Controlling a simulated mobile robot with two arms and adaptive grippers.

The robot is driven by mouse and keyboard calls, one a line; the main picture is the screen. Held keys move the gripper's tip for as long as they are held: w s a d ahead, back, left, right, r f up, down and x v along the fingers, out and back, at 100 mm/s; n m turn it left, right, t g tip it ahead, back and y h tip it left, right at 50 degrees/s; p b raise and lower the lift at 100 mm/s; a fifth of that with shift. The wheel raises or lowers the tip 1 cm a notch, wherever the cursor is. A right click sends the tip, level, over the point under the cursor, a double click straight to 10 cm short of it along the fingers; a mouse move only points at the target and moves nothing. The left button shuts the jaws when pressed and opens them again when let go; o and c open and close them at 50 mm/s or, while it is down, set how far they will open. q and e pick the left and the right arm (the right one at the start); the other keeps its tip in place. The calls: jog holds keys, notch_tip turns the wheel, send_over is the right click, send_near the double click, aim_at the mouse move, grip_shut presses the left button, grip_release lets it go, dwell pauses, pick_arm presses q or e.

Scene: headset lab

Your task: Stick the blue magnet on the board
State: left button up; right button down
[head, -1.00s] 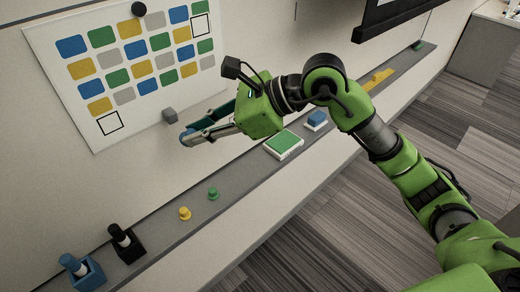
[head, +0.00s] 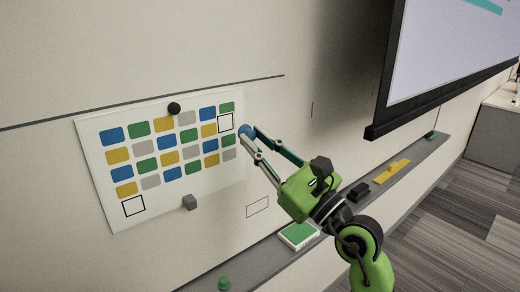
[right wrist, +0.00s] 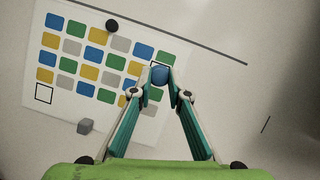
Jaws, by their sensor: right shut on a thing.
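The blue magnet (head: 246,131) is a small round piece held between the fingertips of my right gripper (head: 252,142), which is shut on it. In the head view it is at the right edge of the white chart (head: 107,216) on the board (head: 220,56), just right of the upper outlined empty square (head: 225,123). In the right wrist view the magnet (right wrist: 159,75) covers part of that square. I cannot tell whether the magnet touches the surface. My left gripper is not in view.
A black round magnet (head: 174,108) and a grey cube magnet (head: 189,202) are on the chart. The ledge (head: 262,262) below holds a green-topped block (head: 299,235), a green magnet (head: 224,284) and yellow pieces (head: 393,171). A dark-framed screen (head: 440,60) hangs at right.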

aim_at(239, 132)
jog(key=shift+w+a+b, duration=0.25)
jog(key=shift+w+a, duration=0.65)
jog(key=shift+w, duration=0.3)
jog(key=shift+w+a+b, duration=0.2)
jog(key=shift+w+a, duration=0.65)
jog(key=shift+w, duration=0.3)
jog(key=shift+p, duration=0.45)
jog(key=shift+w+a, duration=0.25)
jog(key=shift+w, duration=0.05)
dwell(0.4)
jog(key=c, duration=1.8)
grip_release()
jog(key=shift+c, duration=0.2)
jog(key=o, duration=0.5)
jog(key=shift+o, duration=0.2)
jog(key=shift+s+d, duration=0.1)
